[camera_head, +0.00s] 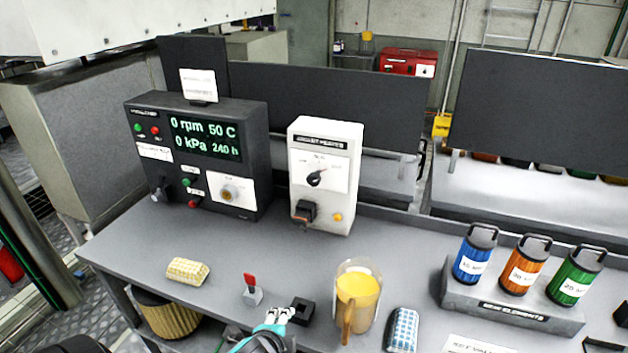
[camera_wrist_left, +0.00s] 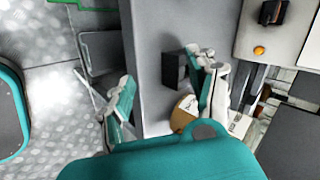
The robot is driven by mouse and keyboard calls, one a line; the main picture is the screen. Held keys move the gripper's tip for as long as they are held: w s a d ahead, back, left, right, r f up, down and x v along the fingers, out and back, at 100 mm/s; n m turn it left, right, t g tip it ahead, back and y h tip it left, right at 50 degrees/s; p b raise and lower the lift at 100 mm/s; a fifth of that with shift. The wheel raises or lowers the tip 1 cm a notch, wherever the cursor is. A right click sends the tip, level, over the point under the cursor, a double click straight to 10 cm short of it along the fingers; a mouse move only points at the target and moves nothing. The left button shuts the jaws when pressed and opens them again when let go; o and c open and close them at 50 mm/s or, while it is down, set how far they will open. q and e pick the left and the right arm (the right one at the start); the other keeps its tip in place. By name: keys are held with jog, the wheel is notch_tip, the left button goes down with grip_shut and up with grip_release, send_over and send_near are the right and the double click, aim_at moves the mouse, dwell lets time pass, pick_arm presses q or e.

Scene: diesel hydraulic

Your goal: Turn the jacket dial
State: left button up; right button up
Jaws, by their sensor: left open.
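The jacket dial (camera_head: 315,179) is a black round knob on the white front of the jacket heater box (camera_head: 325,140), which stands upright at the back of the bench. Its pointer tilts up to the right. My left gripper (camera_head: 281,314) is low at the bench's front edge, well below and in front of the dial, and touches neither it nor the box. In the left wrist view the gripper (camera_wrist_left: 165,75) has its fingers spread with nothing held. Only the box's lower part (camera_wrist_left: 252,32) shows there; the dial is outside that view. My right gripper is not in view.
A small black block (camera_head: 301,311) lies close by my left gripper, with a jug of amber liquid (camera_head: 358,295) to its right. A red-topped lever (camera_head: 250,287) and a yellow pad (camera_head: 187,271) are left. A filter rack (camera_head: 510,308) stands right. Bench before the box is clear.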

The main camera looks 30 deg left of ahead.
pick_arm(q)
jog(key=w+a+r+m+t+y, duration=0.2)
jog(key=w+a+r+m+t, duration=0.4)
jog(key=w+r+m, duration=0.4)
jog(key=m+t, duration=0.3)
jog(key=m, duration=0.9)
send_near(313, 181)
jog(key=shift+h, duration=0.4)
jog(key=x, duration=0.4)
jog(key=p+x, duration=0.1)
jog(key=x, duration=0.6)
jog(key=shift+w+a+r+p, duration=0.1)
jog(key=shift+w+a+p, duration=0.1)
jog(key=shift+a+p, duration=0.2)
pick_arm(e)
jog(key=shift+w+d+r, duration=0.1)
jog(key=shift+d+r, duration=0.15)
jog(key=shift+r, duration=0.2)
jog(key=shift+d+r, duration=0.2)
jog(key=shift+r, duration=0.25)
pick_arm(q)
grip_shut()
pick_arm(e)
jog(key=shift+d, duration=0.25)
